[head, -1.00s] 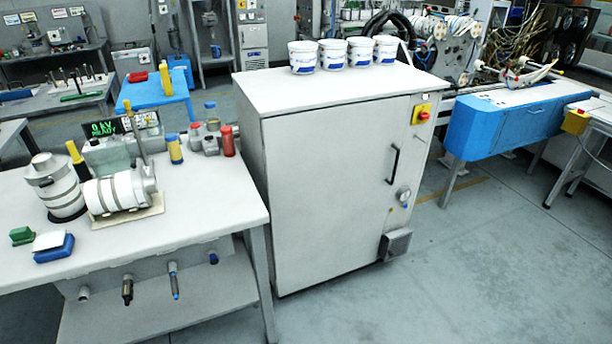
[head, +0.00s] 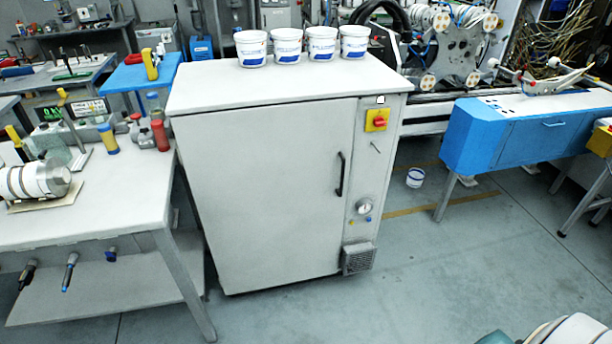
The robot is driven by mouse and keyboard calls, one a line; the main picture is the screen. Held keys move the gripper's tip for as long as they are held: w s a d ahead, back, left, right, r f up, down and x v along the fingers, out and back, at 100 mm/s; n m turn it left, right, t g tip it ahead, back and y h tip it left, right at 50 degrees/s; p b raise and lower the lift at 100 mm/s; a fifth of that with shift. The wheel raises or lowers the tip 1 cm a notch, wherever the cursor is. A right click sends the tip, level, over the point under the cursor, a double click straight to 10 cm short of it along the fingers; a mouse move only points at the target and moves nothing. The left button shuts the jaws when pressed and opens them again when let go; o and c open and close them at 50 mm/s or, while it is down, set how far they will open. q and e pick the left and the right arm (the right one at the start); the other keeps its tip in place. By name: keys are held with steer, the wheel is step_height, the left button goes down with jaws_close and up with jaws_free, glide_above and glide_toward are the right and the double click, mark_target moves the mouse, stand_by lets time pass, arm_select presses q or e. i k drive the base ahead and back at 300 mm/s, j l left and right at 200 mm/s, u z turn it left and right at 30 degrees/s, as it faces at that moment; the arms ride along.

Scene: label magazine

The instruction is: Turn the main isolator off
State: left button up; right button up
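The main isolator (head: 377,120) is a red rotary knob on a yellow plate. It sits at the upper right of the front of a white cabinet (head: 265,200), below a small white label. The knob is too small in the view to tell its exact position. Neither of my grippers shows in the head view, and nothing touches the isolator.
A black door handle (head: 341,174), a round gauge (head: 364,206) and a vent box (head: 358,258) are on the cabinet's front. Several white tubs (head: 287,46) stand on top. A workbench (head: 120,205) is close on the left, a blue machine (head: 515,135) on the right.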

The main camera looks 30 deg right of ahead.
mark_target(380, 121)
steer(key=k+l, duration=0.1)
steer(key=l, duration=0.45)
steer(key=k+l, duration=0.1)
steer(key=l, duration=1.05)
steer(key=k+l, duration=0.15)
steer(key=l, duration=0.45)
steer(key=k+l+u, duration=0.1)
steer(key=l, duration=0.45)
